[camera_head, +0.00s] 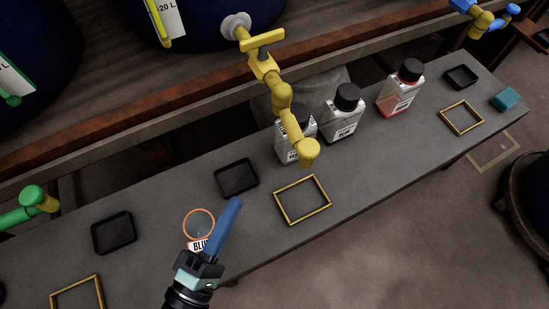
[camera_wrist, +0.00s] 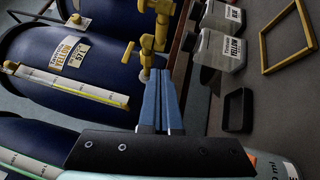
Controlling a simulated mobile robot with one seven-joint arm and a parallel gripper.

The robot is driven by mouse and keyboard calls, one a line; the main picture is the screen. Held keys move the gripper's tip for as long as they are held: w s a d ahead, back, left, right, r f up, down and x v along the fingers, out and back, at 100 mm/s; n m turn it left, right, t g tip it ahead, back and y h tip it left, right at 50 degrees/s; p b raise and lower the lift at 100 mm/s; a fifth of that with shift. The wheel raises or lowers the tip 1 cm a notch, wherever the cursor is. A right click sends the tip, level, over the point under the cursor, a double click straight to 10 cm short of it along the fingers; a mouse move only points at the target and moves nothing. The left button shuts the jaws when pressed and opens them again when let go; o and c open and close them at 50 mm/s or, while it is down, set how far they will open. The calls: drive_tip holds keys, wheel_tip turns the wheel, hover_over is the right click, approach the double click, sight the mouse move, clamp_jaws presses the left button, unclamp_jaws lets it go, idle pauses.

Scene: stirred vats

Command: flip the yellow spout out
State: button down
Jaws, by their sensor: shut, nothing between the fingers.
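The yellow spout (camera_head: 282,97) hangs from the tap on the dark blue vat (camera_head: 200,15) and reaches out over the bench, its round end (camera_head: 308,152) above a gold frame. It also shows in the wrist view (camera_wrist: 147,55) beyond my fingers, in front of a vat labelled YELLOW (camera_wrist: 68,55). The yellow tap handle (camera_head: 262,41) lies across the tap above the spout. My gripper (camera_head: 236,202) is shut and empty, its blue fingers together, left of the spout and apart from it. In the wrist view my fingers (camera_wrist: 161,75) point toward the spout's side.
An orange-rimmed beaker labelled BLUE (camera_head: 199,223) stands close beside my gripper. Capped bottles (camera_head: 343,118) stand behind and right of the spout; one is partly hidden by it. Gold frames (camera_head: 302,218) and black trays (camera_head: 236,189) lie on the grey bench. A green spout (camera_head: 33,197) is at left.

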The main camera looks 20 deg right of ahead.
sight(294, 134)
drive_tip(key=s+d+b+x, duration=0.1)
drive_tip(key=s+x, duration=0.1)
drive_tip(key=x, duration=1)
drive_tip(key=shift+d+r+b, duration=0.3)
drive_tip(key=shift+d+b, duration=0.05)
drive_tip(key=shift+d, duration=0.15)
